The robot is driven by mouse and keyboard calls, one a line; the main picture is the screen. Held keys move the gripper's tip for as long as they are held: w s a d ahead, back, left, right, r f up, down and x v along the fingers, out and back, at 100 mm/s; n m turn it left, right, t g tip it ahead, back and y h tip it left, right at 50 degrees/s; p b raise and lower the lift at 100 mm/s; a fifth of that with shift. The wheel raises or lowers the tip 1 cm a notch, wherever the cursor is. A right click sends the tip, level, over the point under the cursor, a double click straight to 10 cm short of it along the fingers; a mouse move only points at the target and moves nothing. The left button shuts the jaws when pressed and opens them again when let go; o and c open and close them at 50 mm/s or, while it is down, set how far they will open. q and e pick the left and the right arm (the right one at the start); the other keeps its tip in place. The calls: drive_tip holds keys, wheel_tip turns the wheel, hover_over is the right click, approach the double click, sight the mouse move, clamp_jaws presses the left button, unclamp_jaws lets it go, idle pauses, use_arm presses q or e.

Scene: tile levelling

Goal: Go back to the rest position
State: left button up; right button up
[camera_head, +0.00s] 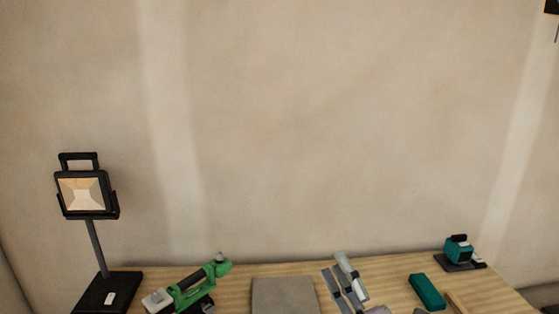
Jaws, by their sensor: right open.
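Only a small dark part of what appears to be my right gripper (552,7) shows at the top right corner, cut off by the picture edge. It is high in front of the wall, well above the wooden table (385,269) and apart from everything on it. Its fingertips are mostly out of the picture, and nothing is seen held in it. My left gripper is not in view.
On the table stand a black work lamp (84,193), a green tool (190,288), a grey tile (284,295), a grey tool with a pale handle (346,270), a teal block (427,291) and a teal device (459,250). The space before the wall is clear.

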drive_tip(key=d+f+m+g+h, duration=0.2)
drive_tip(key=d+f+m+h, duration=0.55)
drive_tip(key=m, duration=0.25)
drive_tip(key=s+d+f+m+g+h, duration=0.1)
drive_tip(key=s+f+m+g, duration=0.2)
drive_tip(key=s+f, duration=0.1)
drive_tip(key=s+d+f+m+g+h, duration=0.1)
drive_tip(key=s+f+m+g, duration=0.2)
drive_tip(key=s+f, duration=0.2)
drive_tip(key=s+d+f+m+g+h, duration=0.1)
drive_tip(key=s+d+f+m+g, duration=0.1)
drive_tip(key=f, duration=0.6)
drive_tip(key=shift+s+f+m+g, duration=0.1)
drive_tip(key=shift+s+m+g, duration=0.45)
drive_tip(key=shift+s, duration=0.8)
drive_tip(key=s+a+f+m+g+y, duration=0.1)
drive_tip(key=s+f+g, duration=0.2)
drive_tip(key=s, duration=0.3)
drive_tip(key=s+a+f+m+g+y, duration=0.1)
drive_tip(key=s+f+g, duration=0.15)
drive_tip(key=s, duration=0.35)
wheel_tip(320, 180, down, 27)
drive_tip(key=s+g, duration=0.2)
drive_tip(key=s, duration=0.1)
drive_tip(key=s+d+f, duration=0.2)
drive_tip(key=s+f, duration=1.3)
drive_tip(key=s, duration=0.1)
drive_tip(key=shift+d+g+h, duration=0.35)
drive_tip(key=shift+d+g, duration=0.05)
drive_tip(key=shift+f, duration=0.1)
